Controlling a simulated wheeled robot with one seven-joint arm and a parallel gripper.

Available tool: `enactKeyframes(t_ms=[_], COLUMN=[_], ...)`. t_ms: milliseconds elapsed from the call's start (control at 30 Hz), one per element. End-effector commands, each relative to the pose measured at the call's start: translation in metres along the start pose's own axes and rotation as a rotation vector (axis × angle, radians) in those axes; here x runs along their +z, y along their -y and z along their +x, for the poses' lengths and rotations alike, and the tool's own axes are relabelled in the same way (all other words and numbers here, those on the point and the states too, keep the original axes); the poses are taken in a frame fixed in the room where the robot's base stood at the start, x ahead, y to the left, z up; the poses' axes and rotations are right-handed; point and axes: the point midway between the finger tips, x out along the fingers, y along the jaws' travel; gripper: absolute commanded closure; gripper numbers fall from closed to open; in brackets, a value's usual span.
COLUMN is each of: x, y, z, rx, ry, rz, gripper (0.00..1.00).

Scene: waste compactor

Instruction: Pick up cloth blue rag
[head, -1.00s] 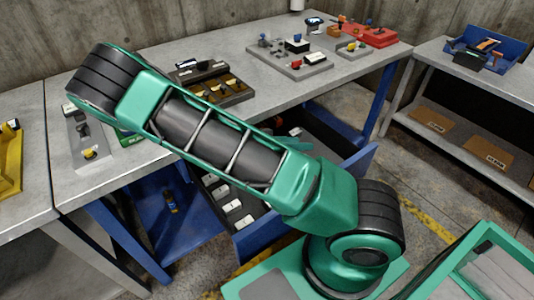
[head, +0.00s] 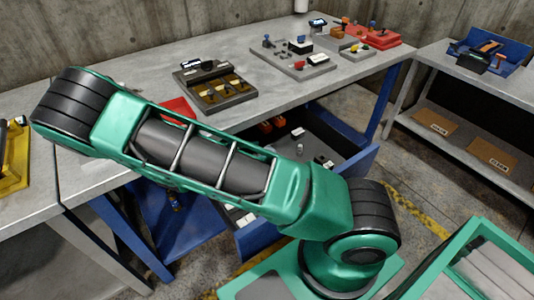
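I cannot make out a blue cloth rag in the head view. My green and black arm crosses the left and middle of the picture, and its far end goes out of sight behind its own links. My gripper is not in view. An open blue drawer (head: 361,166) under the workbench (head: 85,170) holds small orange pieces (head: 271,125) and several small white-labelled and grey pieces. My arm hides part of the drawer.
A dark tray with brown compartments (head: 215,95), a grey board of small parts (head: 291,62) and a red case (head: 373,36) lie on the workbench. A red item (head: 178,108) is partly behind my arm. A blue bin (head: 487,50) stands on the right-hand shelf unit.

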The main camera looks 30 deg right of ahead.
Motion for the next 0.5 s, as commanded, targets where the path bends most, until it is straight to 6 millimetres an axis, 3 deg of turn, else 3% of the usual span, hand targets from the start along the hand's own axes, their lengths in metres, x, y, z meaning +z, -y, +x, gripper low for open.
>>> enactKeyframes(t_ms=[300,500], x=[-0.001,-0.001], y=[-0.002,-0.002], z=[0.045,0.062], rx=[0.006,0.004], ry=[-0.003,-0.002], rz=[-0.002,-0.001], gripper=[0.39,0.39])
